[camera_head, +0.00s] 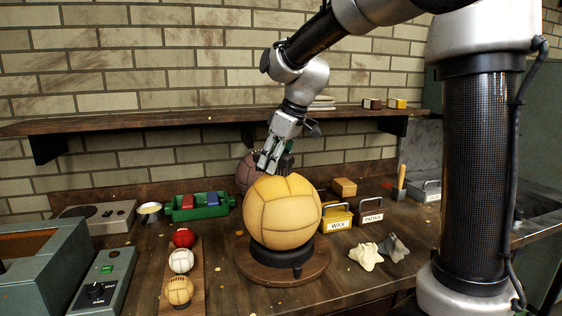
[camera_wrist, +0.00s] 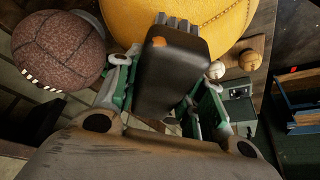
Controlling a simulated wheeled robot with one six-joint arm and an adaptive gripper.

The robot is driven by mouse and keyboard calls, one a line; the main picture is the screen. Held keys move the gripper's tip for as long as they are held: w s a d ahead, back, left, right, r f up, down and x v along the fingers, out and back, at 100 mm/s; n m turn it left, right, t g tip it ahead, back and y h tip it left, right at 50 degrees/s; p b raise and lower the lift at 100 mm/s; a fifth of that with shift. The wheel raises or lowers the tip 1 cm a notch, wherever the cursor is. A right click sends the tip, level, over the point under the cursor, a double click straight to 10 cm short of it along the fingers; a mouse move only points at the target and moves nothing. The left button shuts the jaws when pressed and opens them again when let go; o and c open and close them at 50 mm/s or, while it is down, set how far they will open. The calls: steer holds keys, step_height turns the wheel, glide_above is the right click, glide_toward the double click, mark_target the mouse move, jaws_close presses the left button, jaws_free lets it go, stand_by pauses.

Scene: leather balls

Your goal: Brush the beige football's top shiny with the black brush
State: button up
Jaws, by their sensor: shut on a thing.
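The beige football (camera_head: 284,214), a yellowish tan paneled ball, sits on a black ring stand (camera_head: 282,255) on a round wooden base. It also shows behind the brush in the wrist view (camera_wrist: 232,22). My gripper (camera_head: 269,160) is just above the ball's top, toward the back. It is shut on the black brush (camera_wrist: 170,75), a dark block with an orange patch; its bristles (camera_wrist: 178,22) point toward the ball. Whether the bristles touch the ball, I cannot tell.
A dark brown ball (camera_head: 246,172) stands behind the football. Small balls (camera_head: 181,261) stand in a row at left, near a green tray (camera_head: 199,205). A yellow wax box (camera_head: 337,217), a patina box (camera_head: 370,213) and crumpled cloths (camera_head: 366,257) lie right. A shelf (camera_head: 180,121) runs behind.

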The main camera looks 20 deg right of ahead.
mark_target(292, 159)
steer(key=shift+s+d, duration=1.7)
steer(key=shift+d, duration=0.05)
steer(key=shift+w+a, duration=1.7)
steer(key=shift+a, duration=0.05)
steer(key=shift+s+d+f, duration=0.1)
steer(key=shift+s+d, duration=1.65)
steer(key=shift+s, duration=0.05)
steer(key=shift+w+a, duration=0.9)
steer(key=shift+r, duration=3.65)
